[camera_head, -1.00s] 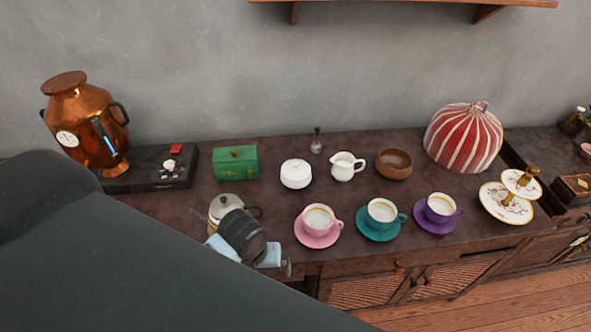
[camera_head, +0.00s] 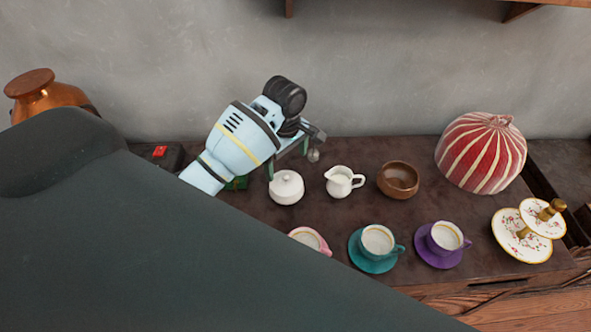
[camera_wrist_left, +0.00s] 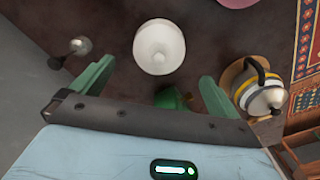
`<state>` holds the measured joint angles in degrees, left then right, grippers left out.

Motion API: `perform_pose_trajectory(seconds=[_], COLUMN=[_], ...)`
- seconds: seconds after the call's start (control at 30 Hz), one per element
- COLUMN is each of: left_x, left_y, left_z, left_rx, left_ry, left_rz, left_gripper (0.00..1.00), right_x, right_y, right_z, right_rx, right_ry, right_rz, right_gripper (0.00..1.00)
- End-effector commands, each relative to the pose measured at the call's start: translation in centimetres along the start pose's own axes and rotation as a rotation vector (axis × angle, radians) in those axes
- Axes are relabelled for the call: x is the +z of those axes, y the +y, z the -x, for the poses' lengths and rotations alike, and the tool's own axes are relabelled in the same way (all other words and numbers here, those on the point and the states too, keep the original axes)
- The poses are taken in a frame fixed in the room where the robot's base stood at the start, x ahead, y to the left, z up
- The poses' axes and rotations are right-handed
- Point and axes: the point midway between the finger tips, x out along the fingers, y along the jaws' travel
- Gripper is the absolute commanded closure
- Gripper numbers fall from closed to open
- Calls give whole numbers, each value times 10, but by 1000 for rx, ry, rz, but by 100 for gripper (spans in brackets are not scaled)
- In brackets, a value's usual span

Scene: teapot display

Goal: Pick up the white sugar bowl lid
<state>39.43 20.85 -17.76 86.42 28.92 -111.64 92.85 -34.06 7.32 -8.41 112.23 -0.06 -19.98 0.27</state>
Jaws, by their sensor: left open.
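The white sugar bowl (camera_head: 287,191) stands on the dark sideboard with its white lid (camera_head: 287,179) on top. In the left wrist view the lid (camera_wrist_left: 159,50) is seen from above, nearly centred beyond the finger gap. My left gripper (camera_head: 289,165) is open and empty, above and just behind the bowl in the head view. Its two green fingers (camera_wrist_left: 150,85) are spread wide in the wrist view, with the bowl ahead of them and no contact visible. My right gripper is not in view.
A white creamer (camera_head: 343,182) and a brown wooden bowl (camera_head: 398,179) stand right of the sugar bowl. Teal (camera_head: 378,241) and purple (camera_head: 444,239) cups are in front. A kettle (camera_wrist_left: 262,92) shows right in the wrist view. My left arm hides the sideboard's left part.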

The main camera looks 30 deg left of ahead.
Motion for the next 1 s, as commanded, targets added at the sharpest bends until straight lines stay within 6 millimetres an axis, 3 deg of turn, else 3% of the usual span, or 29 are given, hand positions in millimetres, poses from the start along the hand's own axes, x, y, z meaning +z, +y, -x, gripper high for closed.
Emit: perform_pose_trajectory(seconds=[0.3, 0.5, 0.67, 1.0], left_x=[0, -1, -2, -7], left_y=[0, 0, 0, 1], left_z=[-8, -26, -29, -71], left_rx=[-2, -1, -1, -2], left_ry=[0, 0, 1, 0], left_rz=[2, 2, 2, 1], left_gripper=[0, 0, 0, 0], right_x=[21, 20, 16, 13], right_y=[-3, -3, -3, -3], right_z=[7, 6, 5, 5], right_rx=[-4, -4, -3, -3], right_ry=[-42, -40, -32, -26], right_rz=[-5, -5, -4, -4], right_gripper=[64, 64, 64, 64])
